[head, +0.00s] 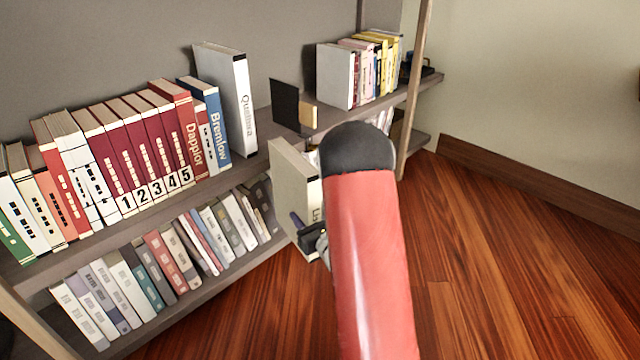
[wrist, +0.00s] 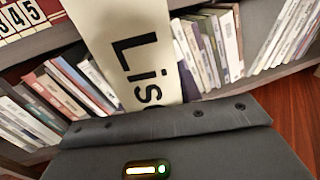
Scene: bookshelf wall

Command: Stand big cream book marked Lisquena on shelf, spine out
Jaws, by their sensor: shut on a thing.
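The big cream book (head: 293,181) is held in front of the shelf edge, upright and slightly tilted, with part of its spine lettering showing beside my arm. In the wrist view the cream book (wrist: 133,45) shows the large black letters "Lis"; the rest is hidden by the gripper. My gripper (head: 316,238) is shut on the book's lower part and is mostly hidden behind my red arm. The upper shelf (head: 245,172) has a bare stretch between the white Quellora book (head: 243,100) and a black bookend (head: 285,103).
Red numbered volumes, Dappior and the blue Bremlow book (head: 217,125) stand left of Quellora. More books (head: 365,70) stand at the right end. The lower shelf holds a row of books (head: 165,260). A wooden upright (head: 414,90) stands right of my arm. The floor right is clear.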

